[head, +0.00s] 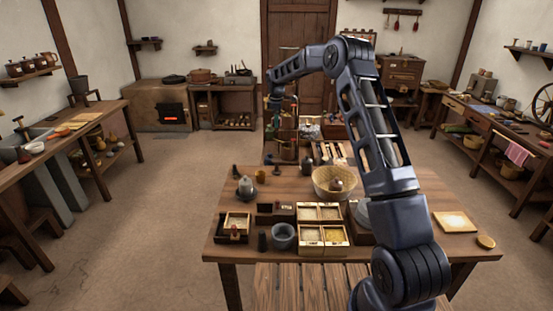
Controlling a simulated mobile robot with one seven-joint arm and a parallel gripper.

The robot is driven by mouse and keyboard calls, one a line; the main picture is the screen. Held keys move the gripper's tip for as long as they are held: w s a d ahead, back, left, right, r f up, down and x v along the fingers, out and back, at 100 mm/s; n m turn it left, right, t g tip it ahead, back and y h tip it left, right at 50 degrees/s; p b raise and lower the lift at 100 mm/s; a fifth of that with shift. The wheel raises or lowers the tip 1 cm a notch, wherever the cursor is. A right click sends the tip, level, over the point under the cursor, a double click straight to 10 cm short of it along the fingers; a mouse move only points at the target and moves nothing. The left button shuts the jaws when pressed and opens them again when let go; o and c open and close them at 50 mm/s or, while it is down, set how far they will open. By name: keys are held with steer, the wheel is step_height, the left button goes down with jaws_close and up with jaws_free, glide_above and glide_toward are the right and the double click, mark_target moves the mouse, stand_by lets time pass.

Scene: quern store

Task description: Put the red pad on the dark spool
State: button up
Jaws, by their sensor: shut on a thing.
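My arm rises from the lower right, bends at the top and reaches back left over the far side of the table. My gripper (272,122) hangs at its end, small and far off, beyond the table's back edge in the picture. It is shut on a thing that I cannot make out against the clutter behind. I cannot pick out the red pad with certainty. A small dark upright piece (262,241) stands near the table's front edge, left of a grey bowl; it may be the dark spool, but it is too small to be sure.
The wooden table (400,240) holds a divided box (322,226) of yellowish contents, a grey bowl (284,237), a wicker basket (335,183), a lidded pot (245,187) and a pale square board (455,222). Side benches line the walls. The floor (160,215) left of the table is clear.

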mark_target(276, 160)
step_height(276, 160, down, 19)
steer(key=shift+r, duration=0.1)
stand_by(0.5)
steer(key=o, duration=1)
steer(key=shift+f, duration=0.2)
steer(key=shift+r, duration=0.15)
